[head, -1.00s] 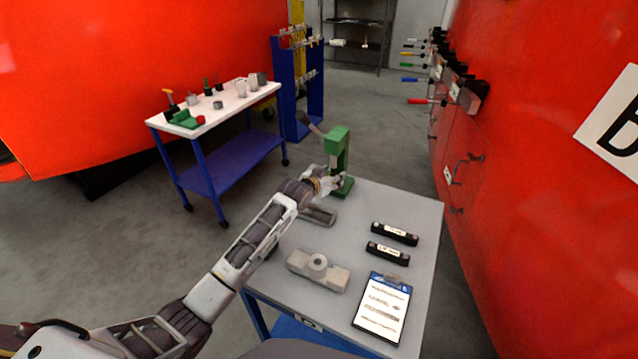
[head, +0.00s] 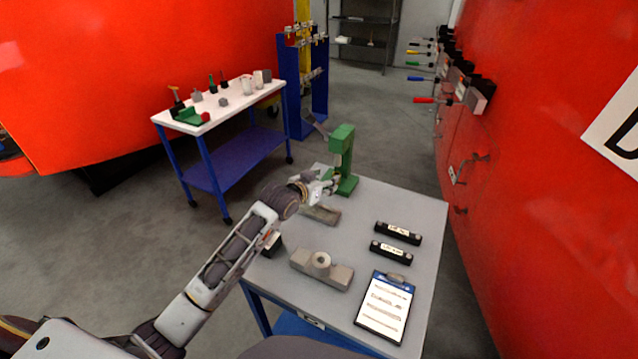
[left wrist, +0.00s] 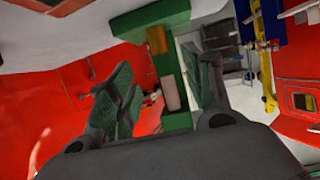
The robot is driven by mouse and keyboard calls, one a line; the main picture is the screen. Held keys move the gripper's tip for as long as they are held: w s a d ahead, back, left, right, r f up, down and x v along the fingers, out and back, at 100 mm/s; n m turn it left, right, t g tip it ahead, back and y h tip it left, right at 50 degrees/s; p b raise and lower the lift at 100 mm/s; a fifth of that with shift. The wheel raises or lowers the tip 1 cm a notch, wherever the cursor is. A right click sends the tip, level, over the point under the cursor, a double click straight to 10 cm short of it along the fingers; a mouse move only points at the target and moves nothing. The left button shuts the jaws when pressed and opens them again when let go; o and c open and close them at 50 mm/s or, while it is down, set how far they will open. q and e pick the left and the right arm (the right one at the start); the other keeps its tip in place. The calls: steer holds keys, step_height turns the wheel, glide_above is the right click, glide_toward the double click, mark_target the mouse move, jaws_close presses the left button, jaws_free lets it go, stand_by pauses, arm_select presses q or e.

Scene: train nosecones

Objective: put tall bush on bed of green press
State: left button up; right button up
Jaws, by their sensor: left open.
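The green press (head: 343,150) stands at the far end of the grey table. In the left wrist view, its green frame (left wrist: 150,22) and a yellow-brown ram (left wrist: 157,40) show. A pinkish-tan upright cylinder, apparently the tall bush (left wrist: 172,93), stands under the ram on the press's green bed (left wrist: 177,122). My left gripper (head: 329,187) is just in front of the press, and its green-padded fingers also show in the left wrist view (left wrist: 165,88). They are open, with the bush between them in the picture; contact is not visible. My right gripper is out of view.
On the grey table (head: 425,215) lie a grey block with a round hub (head: 320,267), two black labelled bars (head: 397,233), a clipboard (head: 385,308) and a small black block (head: 272,243). A white-topped cart (head: 235,108) stands left.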

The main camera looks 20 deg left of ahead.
arm_select(q)
steer(key=shift+v, duration=1.1)
steer(key=shift+s+a+r, duration=0.1)
steer(key=shift+s, duration=0.1)
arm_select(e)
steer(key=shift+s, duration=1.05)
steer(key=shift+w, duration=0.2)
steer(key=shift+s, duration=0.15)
